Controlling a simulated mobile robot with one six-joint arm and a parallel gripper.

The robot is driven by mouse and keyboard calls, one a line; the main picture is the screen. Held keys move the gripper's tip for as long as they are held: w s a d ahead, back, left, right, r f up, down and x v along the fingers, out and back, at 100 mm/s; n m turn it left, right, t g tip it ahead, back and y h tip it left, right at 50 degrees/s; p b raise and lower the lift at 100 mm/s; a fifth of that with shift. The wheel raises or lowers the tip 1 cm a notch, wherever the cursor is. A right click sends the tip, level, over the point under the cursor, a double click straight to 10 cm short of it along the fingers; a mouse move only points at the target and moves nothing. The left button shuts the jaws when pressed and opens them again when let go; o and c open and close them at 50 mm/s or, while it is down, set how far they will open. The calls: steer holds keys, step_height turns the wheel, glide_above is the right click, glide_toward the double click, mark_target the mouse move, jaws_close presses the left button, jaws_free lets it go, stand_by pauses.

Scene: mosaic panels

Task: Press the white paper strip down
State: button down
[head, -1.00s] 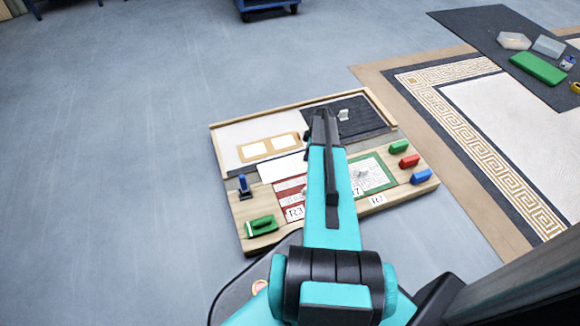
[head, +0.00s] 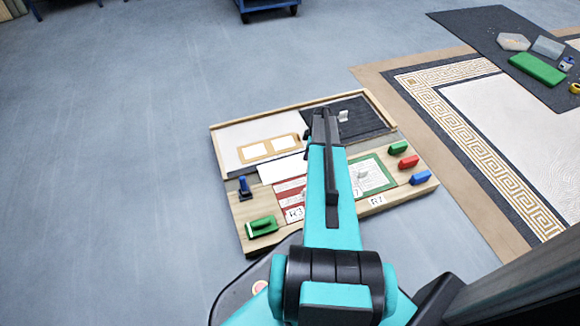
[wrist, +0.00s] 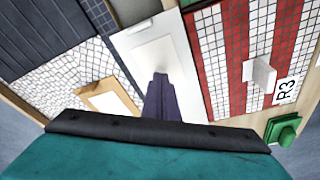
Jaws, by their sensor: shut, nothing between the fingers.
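The white paper strip (head: 282,168) lies on the wooden work board (head: 245,205), left of my arm in the head view. In the wrist view the white strip (wrist: 145,50) runs down the middle, beside a red and white mosaic panel (wrist: 235,50). My gripper (wrist: 160,78) is shut and empty, its dark fingertips over the white strip. The fingers hide part of the strip. I cannot tell whether they touch it. In the head view my gripper (head: 324,113) shows at the far end of the teal arm.
The floor at left is clear.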

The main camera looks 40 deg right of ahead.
step_height(320, 180, up, 6)
steer(key=p, duration=0.3)
steer(key=shift+r+p, duration=0.2)
steer(key=shift+p, duration=0.1)
stand_by(0.4)
stand_by(0.5)
steer(key=s+a+r+m+g+p, duration=0.1)
steer(key=s+a+r+p, duration=0.3)
steer(key=a, duration=0.6)
steer(key=a+r+m+g+p, duration=0.1)
steer(key=a+m+p, duration=0.1)
steer(key=a+p, duration=0.6)
steer(key=s+a+r+m+g+p, duration=0.1)
steer(key=s+a+r+g+p, duration=0.2)
steer(key=a, duration=1)
steer(key=s+a+r+m+g+p, duration=0.1)
steer(key=s+a+r+p, duration=0.5)
steer(key=s+a+p, duration=0.1)
steer(key=s+a+r+m+g+h+p, duration=0.1)
steer(key=s+a+r+m+p, duration=0.1)
steer(key=s+a+r+p, duration=0.4)
steer(key=s+a+p, duration=0.1)
steer(key=s+a, duration=0.2)
steer(key=s, duration=0.2)
steer(key=shift+r+m+p, duration=0.3)
steer(key=shift+r+p, duration=0.05)
steer(key=shift+p, duration=0.05)
